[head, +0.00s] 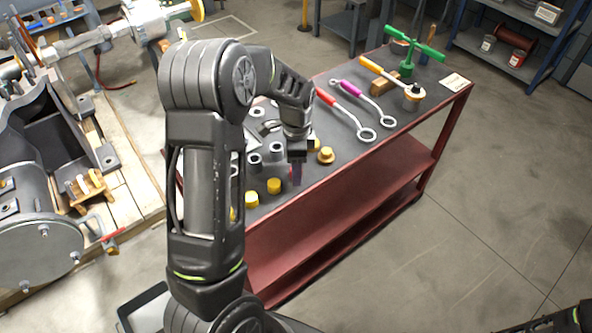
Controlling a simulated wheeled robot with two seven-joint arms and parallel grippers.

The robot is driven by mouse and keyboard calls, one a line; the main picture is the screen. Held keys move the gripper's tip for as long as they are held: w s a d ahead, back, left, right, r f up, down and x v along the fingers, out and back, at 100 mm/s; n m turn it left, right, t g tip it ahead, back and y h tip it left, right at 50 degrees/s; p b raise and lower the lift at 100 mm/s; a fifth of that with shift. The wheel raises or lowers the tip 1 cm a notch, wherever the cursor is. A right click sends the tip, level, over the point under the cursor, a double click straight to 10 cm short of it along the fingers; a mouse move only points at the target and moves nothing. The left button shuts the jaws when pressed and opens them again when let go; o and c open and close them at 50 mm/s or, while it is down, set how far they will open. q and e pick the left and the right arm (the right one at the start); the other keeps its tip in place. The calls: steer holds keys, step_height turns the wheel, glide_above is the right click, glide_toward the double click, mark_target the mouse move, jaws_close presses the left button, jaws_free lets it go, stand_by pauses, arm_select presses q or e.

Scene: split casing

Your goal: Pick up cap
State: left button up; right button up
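Several yellow caps stand on the red table's dark top: one near the front edge (274,186), one beside it (251,199), and a flanged one to the right of my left gripper (326,155). Another yellow piece is partly hidden behind my arm. My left gripper (297,172) points down over the table's front part, between these caps. A small purple patch shows at its fingertips; I cannot tell whether it is part of the fingers or something held. The finger gap is too small to make out.
Grey cylindrical parts (277,151) stand left of the gripper. Ring-ended wrenches with red (345,111) and purple (362,92) handles lie to the right, with a green T-handled tool (407,65) beyond. A large open casing (50,150) is at the left. The right floor is clear.

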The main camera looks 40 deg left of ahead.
arm_select(q)
steer(key=shift+c, duration=0.5)
jaws_close()
stand_by(0.5)
